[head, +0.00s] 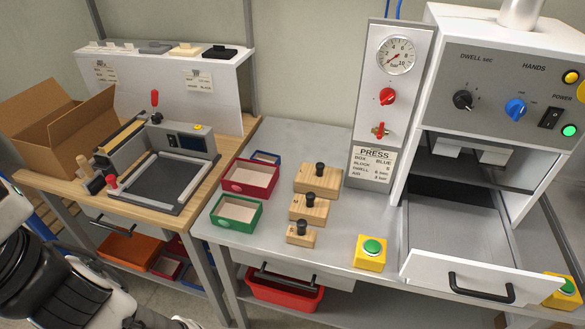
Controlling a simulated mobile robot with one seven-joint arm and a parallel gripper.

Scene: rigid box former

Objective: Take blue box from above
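The blue box (265,157) is a small open box on the grey bench, behind the red box. Only its back rim and part of its right side show; the red box hides the rest. The red box (250,178) is larger, with a pale inside, and the green box (236,213) stands in front of it. My arm shows at the lower left, but its gripper fingers are not in view.
Three wooden blocks with black knobs (317,179) stand right of the boxes. A press with an open drawer (455,225) and a yellow-based green button (371,251) are farther right. A wooden bench with a fixture (160,170) and cardboard box (60,125) is left.

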